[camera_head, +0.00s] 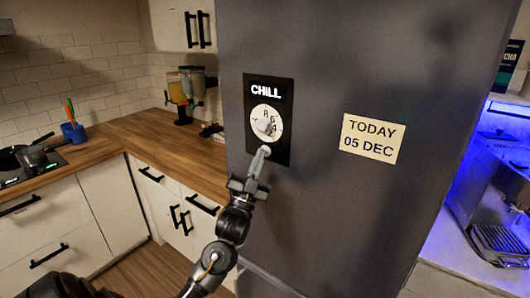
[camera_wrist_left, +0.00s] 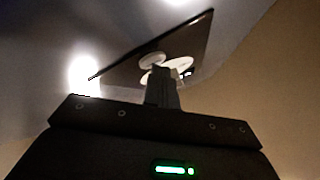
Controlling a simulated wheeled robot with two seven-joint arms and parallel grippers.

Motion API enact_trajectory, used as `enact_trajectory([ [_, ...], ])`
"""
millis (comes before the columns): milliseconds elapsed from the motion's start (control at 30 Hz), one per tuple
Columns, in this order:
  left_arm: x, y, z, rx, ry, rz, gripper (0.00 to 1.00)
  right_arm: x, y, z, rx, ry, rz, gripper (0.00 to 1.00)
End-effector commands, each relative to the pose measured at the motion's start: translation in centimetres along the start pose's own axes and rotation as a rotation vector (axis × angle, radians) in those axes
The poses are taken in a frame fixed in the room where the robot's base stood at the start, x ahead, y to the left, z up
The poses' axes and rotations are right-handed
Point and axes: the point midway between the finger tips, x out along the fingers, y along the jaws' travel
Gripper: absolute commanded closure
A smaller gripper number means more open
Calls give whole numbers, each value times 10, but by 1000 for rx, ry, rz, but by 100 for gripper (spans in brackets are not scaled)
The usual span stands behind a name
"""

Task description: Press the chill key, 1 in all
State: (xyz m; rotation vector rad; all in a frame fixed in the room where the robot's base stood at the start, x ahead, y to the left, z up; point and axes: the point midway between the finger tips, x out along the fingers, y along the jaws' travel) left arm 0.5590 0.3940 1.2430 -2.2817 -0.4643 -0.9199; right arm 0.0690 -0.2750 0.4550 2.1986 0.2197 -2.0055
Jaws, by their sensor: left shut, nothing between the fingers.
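The black control panel (camera_head: 282,142) is on the dark grey cabinet front, with a lit "CHILL" label at its top and a pale round dial (camera_head: 259,113) in its middle. A small pale round chill key (camera_head: 265,149) sits below the dial. My left gripper (camera_head: 263,153) is shut and empty, its fingertips pointing up at the key and partly covering it. In the left wrist view the shut fingers (camera_wrist_left: 162,75) reach to the panel (camera_wrist_left: 198,38), by a pale round disc (camera_wrist_left: 151,60). I cannot tell whether they touch the key. My right gripper is out of view.
A "TODAY 05 DEC" note (camera_head: 373,138) is on the cabinet front, right of the panel. A wooden counter (camera_head: 125,136) with drawers stands at left. An espresso machine (camera_head: 497,200) under blue light stands at far right. The space before the cabinet looks clear.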

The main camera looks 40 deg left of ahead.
Motion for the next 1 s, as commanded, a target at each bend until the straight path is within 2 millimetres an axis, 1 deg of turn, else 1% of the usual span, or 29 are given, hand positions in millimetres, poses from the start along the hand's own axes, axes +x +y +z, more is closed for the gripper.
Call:
enact_trajectory([
  [300,-10,-7,-7,0,-1,1,100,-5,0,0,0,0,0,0],
  [667,-12,-8,-8,0,-1,0,100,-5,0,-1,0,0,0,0],
  [1000,-33,-25,-25,0,-1,0,100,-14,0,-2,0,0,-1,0],
])
